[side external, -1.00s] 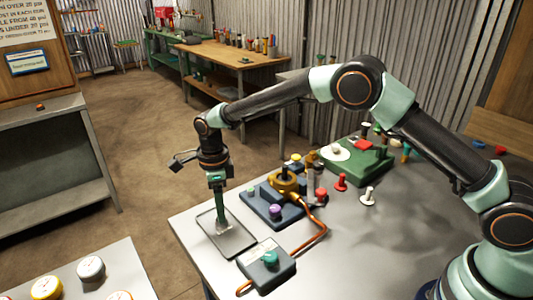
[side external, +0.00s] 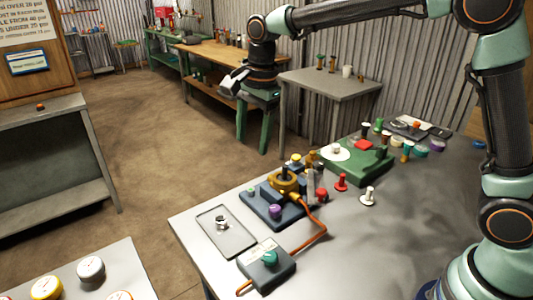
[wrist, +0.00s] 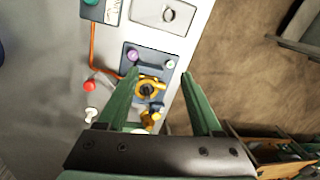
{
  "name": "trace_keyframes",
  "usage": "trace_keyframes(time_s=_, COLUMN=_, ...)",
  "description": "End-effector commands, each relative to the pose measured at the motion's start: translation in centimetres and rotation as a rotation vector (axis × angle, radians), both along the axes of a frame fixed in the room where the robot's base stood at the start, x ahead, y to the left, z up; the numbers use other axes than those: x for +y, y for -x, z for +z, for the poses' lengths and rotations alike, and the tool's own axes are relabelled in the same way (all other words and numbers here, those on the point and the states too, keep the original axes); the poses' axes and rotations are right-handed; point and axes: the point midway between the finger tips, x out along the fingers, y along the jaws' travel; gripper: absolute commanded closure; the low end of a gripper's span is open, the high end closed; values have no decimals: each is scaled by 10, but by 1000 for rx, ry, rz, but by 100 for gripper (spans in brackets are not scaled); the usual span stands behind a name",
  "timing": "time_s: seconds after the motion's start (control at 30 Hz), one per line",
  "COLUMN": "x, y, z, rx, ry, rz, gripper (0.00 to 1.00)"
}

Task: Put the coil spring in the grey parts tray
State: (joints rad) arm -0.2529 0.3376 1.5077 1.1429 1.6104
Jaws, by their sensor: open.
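The coil spring (side external: 221,222) is a small, pale, ring-like piece inside the grey parts tray (side external: 240,246), near its middle. In the wrist view the spring (wrist: 168,15) shows as a ring in the tray (wrist: 143,12) at the top edge. My gripper (side external: 259,148) is open and empty, with its green fingers pointing down, high above the bench and well away from the tray. In the wrist view its fingers (wrist: 159,73) are spread apart over the blue fixture, with nothing between them.
A blue fixture with a yellow valve (side external: 285,182) stands right of the tray, joined by an orange hose to a grey box (side external: 268,266). A green block (side external: 356,165) and red and white pegs stand farther back. A small side table (side external: 330,85) is behind.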

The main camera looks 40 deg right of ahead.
Motion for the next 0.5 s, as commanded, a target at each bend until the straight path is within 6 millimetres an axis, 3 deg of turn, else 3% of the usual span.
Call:
trace_keyframes(time_s=0.03, x=-12, y=11, z=13, rx=-31, ry=9, rz=75, gripper=33)
trace_keyframes(time_s=0.2, x=-47, y=50, z=37, rx=-120, ry=71, rz=374, gripper=33)
trace_keyframes(time_s=0.5, x=-95, y=126, z=45, rx=-257, ry=255, rz=887, gripper=33)
